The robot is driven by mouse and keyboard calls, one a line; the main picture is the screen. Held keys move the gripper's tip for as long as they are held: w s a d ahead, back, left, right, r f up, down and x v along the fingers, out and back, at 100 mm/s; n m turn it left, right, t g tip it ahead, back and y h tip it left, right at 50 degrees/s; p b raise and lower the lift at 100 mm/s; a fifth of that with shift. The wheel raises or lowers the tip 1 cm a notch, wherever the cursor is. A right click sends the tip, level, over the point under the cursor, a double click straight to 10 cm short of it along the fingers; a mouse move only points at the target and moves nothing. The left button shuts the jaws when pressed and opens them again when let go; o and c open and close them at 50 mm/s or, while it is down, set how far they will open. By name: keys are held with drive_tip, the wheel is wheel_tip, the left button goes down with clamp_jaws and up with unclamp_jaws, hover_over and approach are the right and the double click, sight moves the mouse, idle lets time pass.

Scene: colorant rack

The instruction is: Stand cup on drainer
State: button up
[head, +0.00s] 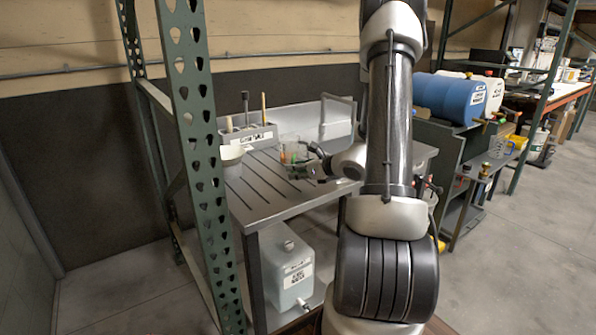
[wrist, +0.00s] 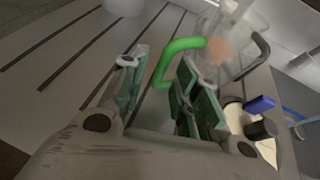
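A clear cup (head: 289,149) with orange and green showing in it is over the slotted metal drainer surface (head: 262,190) in the head view. In the wrist view the blurred cup (wrist: 232,35) is at the upper right, with a green handle (wrist: 178,46) reaching toward my fingers. My gripper (wrist: 160,78) is open, its two fingers apart. The handle's lower end shows in the gap, closer to the right finger; I cannot tell whether they touch. My gripper (head: 306,167) is beside the cup in the head view. Whether the cup rests on the slats is unclear.
A white container (head: 231,161) stands on the left of the drainer; a grey holder with upright tools (head: 247,133) is behind. A green perforated post (head: 205,165) rises at the front left. A labelled jug (head: 288,268) sits below. Slats left of the cup are clear.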

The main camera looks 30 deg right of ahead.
drive_tip(key=shift+s+d+r, duration=0.1)
drive_tip(key=shift+s+r, duration=0.05)
drive_tip(key=shift+r, duration=0.05)
drive_tip(key=v, duration=1.1)
drive_tip(key=s+a+r+n+g+y, duration=0.2)
drive_tip(key=s+a+r+n+g, duration=0.15)
drive_tip(key=s+a+n, duration=0.45)
drive_tip(key=s+a+r+n+g+y, duration=0.25)
drive_tip(key=s+a+n+g, duration=0.2)
drive_tip(key=a+n, duration=0.65)
drive_tip(key=s+d+r+n+h, duration=0.3)
drive_tip(key=s+r+n+h, duration=0.4)
drive_tip(key=n, duration=0.7)
drive_tip(key=shift+s+d+g+h, duration=0.3)
drive_tip(key=shift+s+d+h, duration=0.05)
drive_tip(key=shift+s, duration=0.45)
drive_tip(key=shift+r, duration=0.1)
